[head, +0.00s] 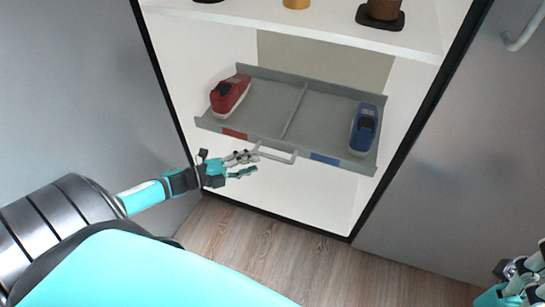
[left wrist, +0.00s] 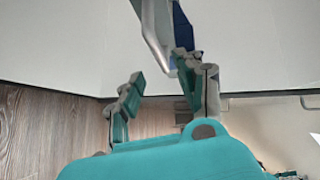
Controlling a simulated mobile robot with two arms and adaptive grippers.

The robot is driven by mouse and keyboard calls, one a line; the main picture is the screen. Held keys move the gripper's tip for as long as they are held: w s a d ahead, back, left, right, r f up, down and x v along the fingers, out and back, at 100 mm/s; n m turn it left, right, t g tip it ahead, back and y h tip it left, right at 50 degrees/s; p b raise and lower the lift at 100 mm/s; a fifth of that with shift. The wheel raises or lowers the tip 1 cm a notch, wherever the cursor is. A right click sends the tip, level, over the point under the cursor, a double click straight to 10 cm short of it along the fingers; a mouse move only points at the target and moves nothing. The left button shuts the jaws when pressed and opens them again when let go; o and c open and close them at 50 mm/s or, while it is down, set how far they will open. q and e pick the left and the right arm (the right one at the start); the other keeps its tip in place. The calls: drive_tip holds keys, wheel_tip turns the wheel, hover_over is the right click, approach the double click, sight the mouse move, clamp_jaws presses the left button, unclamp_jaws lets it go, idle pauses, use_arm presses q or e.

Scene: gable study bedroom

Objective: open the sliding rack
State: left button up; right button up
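The sliding rack (head: 270,111) is a grey tray with a low rim and a middle divider, inside a white cabinet below a shelf. Its front edge has a red label on the left, a blue label on the right, and a grey bar handle (head: 277,156) between them. My left gripper (head: 257,164) is at the handle's left end, its fingers apart. In the left wrist view the handle (left wrist: 153,30) comes down close to the right finger of my left gripper (left wrist: 160,80); contact is unclear. My right gripper (head: 518,282) is partly cut off at the lower right corner.
A red shoe-like item (head: 230,95) sits in the rack's left compartment, a blue one (head: 364,130) in the right. The shelf (head: 300,25) above holds several items. Grey panels flank the cabinet; wood floor (head: 270,240) lies clear in front.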

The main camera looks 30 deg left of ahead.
sight(272, 156)
use_arm(q)
drive_tip(key=b+x, duration=0.2)
drive_tip(key=x, duration=0.5)
drive_tip(key=shift+w+d, duration=0.2)
drive_tip(key=shift+w, duration=0.05)
drive_tip(key=shift+c, duration=0.4)
drive_tip(key=shift+f, duration=0.1)
clamp_jaws()
